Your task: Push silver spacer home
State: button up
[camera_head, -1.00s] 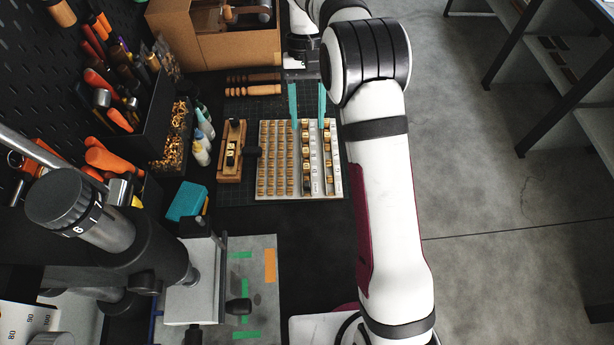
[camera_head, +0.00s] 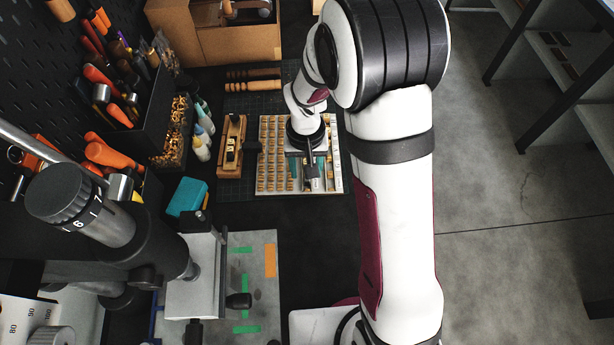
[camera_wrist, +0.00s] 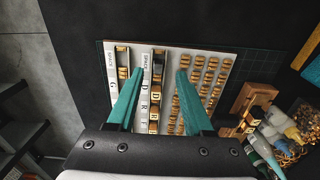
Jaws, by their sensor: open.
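My gripper (camera_head: 309,178) hangs over the type tray (camera_head: 262,182), pointing down. In the wrist view its teal fingers (camera_wrist: 159,73) are apart, with tray columns of brass pieces and a lettered white strip between and below them. I see nothing held. The tray's strips carry SPACE labels (camera_wrist: 146,62). I cannot pick out a silver spacer for certain in either view. A wooden type holder (camera_head: 223,168) with small brass letter blocks (camera_head: 231,148) stands just left of the tray; it also shows at the right of the wrist view (camera_wrist: 262,89).
Glue bottles (camera_head: 201,145), a teal block (camera_head: 187,197) and the stamping press (camera_head: 196,285) are at left.

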notch_tip(320, 180, down, 3)
jog(key=shift+d+f, duration=0.1)
jog(key=shift+d, duration=0.05)
jog(key=shift+w, duration=0.1)
grip_shut()
dwell(1.2)
